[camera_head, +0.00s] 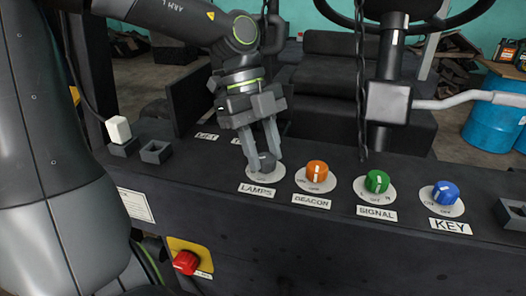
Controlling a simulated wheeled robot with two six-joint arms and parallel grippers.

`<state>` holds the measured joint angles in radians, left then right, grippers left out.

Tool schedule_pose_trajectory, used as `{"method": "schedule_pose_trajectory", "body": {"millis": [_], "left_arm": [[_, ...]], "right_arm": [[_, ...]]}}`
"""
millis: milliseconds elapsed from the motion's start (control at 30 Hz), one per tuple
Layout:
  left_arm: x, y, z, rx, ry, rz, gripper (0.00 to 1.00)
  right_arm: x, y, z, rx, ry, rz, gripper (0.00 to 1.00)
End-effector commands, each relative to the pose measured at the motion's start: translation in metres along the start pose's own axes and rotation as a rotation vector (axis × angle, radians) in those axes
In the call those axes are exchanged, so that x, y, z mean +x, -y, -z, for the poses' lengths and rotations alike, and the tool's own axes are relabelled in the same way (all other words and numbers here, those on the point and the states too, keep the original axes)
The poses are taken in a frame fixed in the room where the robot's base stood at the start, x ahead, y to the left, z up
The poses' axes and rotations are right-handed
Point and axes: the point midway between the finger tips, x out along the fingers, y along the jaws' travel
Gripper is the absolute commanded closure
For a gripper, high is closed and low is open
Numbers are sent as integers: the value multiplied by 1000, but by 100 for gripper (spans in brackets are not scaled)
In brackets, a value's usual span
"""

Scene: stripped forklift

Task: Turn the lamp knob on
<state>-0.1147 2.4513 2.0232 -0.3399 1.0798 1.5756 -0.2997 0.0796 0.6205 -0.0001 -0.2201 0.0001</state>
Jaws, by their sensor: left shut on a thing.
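The lamp knob (267,161) is dark grey and sits on a round white dial plate above the label "LAMPS" (257,190). My left gripper (262,155) comes down from above, with its two fingers shut on the lamp knob, one on each side. The fingers hide part of the knob and its dial, so I cannot read which position it points to. My right gripper is not in view.
To the right on the dark panel stand the orange beacon knob (317,171), the green signal knob (377,181) and the blue key knob (445,193). A red knob (186,262) is lower left. A steering column (388,100) and hanging chain (361,80) rise behind.

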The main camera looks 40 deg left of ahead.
Motion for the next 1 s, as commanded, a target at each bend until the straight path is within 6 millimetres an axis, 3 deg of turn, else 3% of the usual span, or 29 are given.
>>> {"method": "schedule_pose_trajectory", "body": {"millis": [333, 367, 500, 1000], "left_arm": [[-1, 1, 0, 10, -1, 0, 89], [-1, 1, 0, 10, -1, 0, 62], [-1, 1, 0, 9, -1, -1, 44], [-5, 1, 0, 8, -1, 1, 44]], "right_arm": [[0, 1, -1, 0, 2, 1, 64], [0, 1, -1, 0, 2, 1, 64], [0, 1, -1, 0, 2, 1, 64], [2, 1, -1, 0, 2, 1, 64]]}}
